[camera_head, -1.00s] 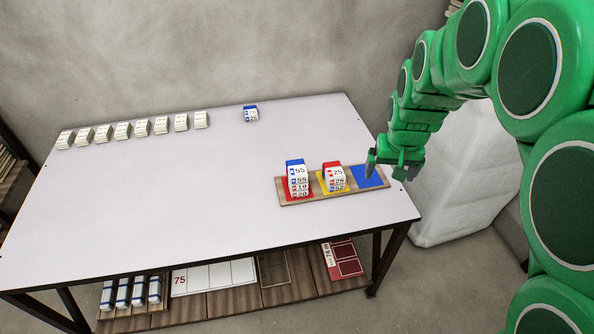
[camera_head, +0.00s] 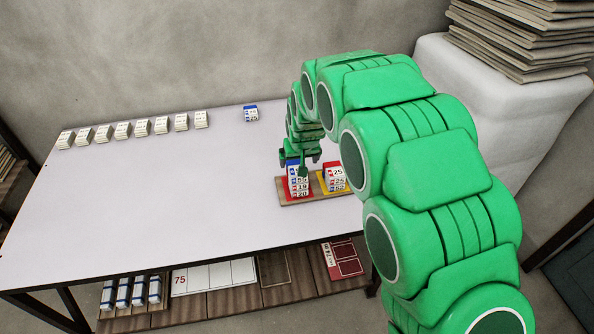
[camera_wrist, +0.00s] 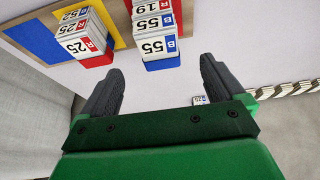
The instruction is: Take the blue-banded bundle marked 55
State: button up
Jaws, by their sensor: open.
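A stack of bundles stands on the red square of a wooden tray (camera_head: 278,195). Its top bundle is blue-banded and marked B 55 (camera_wrist: 160,46); another B 55 bundle (camera_wrist: 154,23) lies under it, then ones marked 19 and 20. In the head view my gripper (camera_head: 303,166) is at this stack and partly hides the top bundle. In the wrist view my gripper (camera_wrist: 160,76) is open, its fingers apart to the left and right of the blue end of the top bundle. Nothing is held between them.
A red-banded stack topped by 25 (camera_head: 335,174) stands on the yellow square beside it. The tray's blue square (camera_wrist: 30,40) is bare where visible. A lone blue-banded bundle (camera_head: 250,114) and a row of pale bundles (camera_head: 123,131) lie farther back. The table's middle is clear.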

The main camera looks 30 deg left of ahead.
aim_at(297, 167)
jog(key=shift+w+x, duration=0.2)
jog(key=shift+x, duration=3.2)
jog(key=shift+w+a+f, duration=0.15)
jog(key=shift+a+f, duration=0.15)
jog(key=shift+f, duration=0.15)
jog(key=shift+f, duration=0.3)
jog(key=shift+c, duration=0.4)
jog(key=c, duration=1)
